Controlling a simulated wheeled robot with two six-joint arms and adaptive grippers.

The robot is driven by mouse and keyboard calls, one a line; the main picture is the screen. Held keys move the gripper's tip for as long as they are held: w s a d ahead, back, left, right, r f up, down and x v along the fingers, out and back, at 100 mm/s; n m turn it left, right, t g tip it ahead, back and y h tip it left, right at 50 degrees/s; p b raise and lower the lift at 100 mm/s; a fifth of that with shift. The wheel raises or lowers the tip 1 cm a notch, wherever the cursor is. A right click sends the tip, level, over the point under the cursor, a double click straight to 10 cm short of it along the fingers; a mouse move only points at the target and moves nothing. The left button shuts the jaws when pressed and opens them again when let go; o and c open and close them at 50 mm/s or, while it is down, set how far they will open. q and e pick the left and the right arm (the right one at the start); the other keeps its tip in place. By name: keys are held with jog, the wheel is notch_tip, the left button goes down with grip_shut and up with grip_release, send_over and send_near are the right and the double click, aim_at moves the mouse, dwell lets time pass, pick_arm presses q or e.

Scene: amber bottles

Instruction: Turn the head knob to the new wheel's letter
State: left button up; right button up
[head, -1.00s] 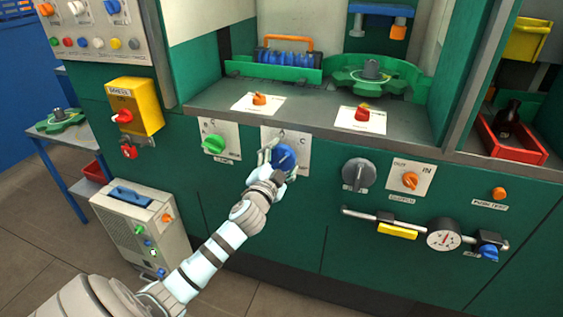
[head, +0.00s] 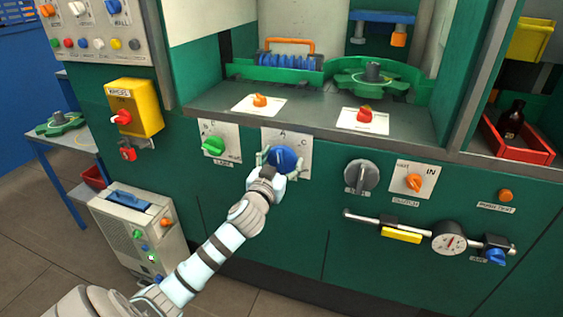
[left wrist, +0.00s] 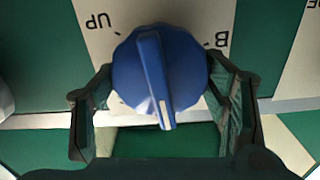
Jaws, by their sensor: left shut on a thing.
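The blue head knob (head: 283,158) sits on a pale plate (head: 299,142) on the green machine front. In the head view the letters A and C show at the plate's top. My left gripper (head: 279,164) is shut on the knob, one finger on each side. In the left wrist view the knob (left wrist: 160,75) lies between the fingers (left wrist: 162,100), its white-tipped ridge pointing down the picture. "UP" shows upper left of it and "B" to its right. A green toothed wheel (head: 347,80) lies on the machine, and another (head: 60,124) on the side table. I can read no letter on either. My right gripper is out of view.
A green knob (head: 213,146) is left of the head knob; a grey knob (head: 361,176) and an orange one (head: 414,182) are right. Orange (head: 260,100) and red (head: 364,115) knobs sit on the ledge above. A bar with a dial gauge (head: 449,238) juts out lower right.

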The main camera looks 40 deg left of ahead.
pick_arm(q)
jog(key=shift+f, duration=0.2)
dwell(0.3)
jog(key=o, duration=1.1)
jog(key=shift+o, duration=0.4)
jog(key=shift+r, duration=0.1)
jog(key=v, duration=1.2)
